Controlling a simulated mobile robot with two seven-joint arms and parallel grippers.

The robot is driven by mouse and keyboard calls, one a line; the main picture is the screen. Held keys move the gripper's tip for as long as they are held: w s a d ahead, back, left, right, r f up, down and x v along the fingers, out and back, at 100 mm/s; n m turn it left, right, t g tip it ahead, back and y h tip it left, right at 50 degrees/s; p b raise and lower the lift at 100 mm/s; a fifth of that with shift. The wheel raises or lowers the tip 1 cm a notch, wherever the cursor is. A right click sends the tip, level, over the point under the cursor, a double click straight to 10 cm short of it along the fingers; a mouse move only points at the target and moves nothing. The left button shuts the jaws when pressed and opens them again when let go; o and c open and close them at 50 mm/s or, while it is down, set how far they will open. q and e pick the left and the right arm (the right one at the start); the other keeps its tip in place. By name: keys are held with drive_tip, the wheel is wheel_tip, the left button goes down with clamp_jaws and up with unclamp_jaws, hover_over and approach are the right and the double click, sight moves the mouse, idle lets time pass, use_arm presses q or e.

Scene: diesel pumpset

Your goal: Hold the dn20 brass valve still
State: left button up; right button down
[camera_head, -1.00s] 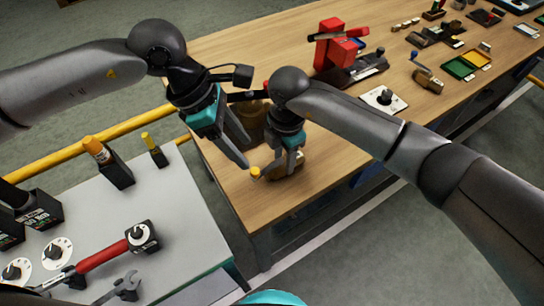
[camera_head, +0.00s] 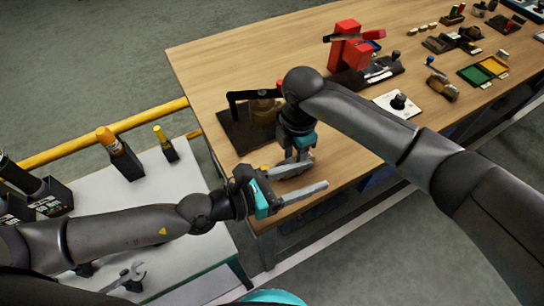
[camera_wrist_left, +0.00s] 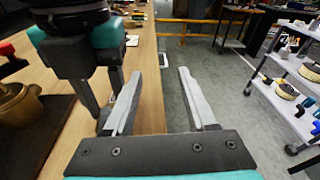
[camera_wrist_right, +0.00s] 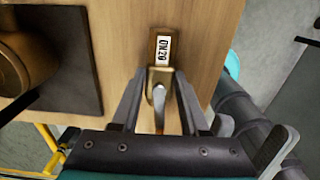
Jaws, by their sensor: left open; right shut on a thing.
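The brass valve (camera_wrist_right: 152,48), with a white "DN20" label, is at the wooden bench's front edge in the right wrist view. My right gripper (camera_wrist_right: 160,78) is shut on it, with a silver piece between the fingers. In the head view my right gripper (camera_head: 298,152) points down at the bench, and the valve is mostly hidden behind the grippers. My left gripper (camera_head: 316,176) is open and empty in front of it, fingers pointing right. In the left wrist view the left fingers (camera_wrist_left: 158,75) stand apart, beside the right gripper, with the bench edge and floor beyond.
A brass body (camera_head: 262,112) with a black lever stands on a dark mat behind the grippers. A red device (camera_head: 350,48) and several trays lie farther along the bench (camera_head: 215,55). A white-topped table (camera_head: 110,195) with tools and a yellow rail (camera_head: 80,145) are at left.

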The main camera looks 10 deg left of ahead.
sight(267, 167)
use_arm(q)
drive_tip(key=s+a+f+n+t+y, duration=0.1)
drive_tip(key=a+t+y, duration=0.1)
drive_tip(key=a, duration=0.1)
drive_tip(key=s+a+f+n+t+y, duration=0.1)
drive_tip(key=s+a+n+t+y, duration=0.1)
drive_tip(key=a+t, duration=0.1)
drive_tip(key=s+a+f+n+t+y, duration=0.1)
drive_tip(key=s+a+n+t+y, duration=0.1)
drive_tip(key=a, duration=0.3)
drive_tip(key=shift+s+a+t, duration=0.15)
drive_tip(key=shift+t, duration=0.45)
drive_tip(key=shift+n+y, duration=0.4)
drive_tip(key=shift+y, duration=0.1)
drive_tip(key=x, duration=1.1)
drive_tip(key=shift+w+a+f, duration=0.1)
drive_tip(key=shift+w+f, duration=0.25)
drive_tip(key=shift+f, duration=0.05)
drive_tip(key=shift+c, duration=0.4)
clamp_jaws()
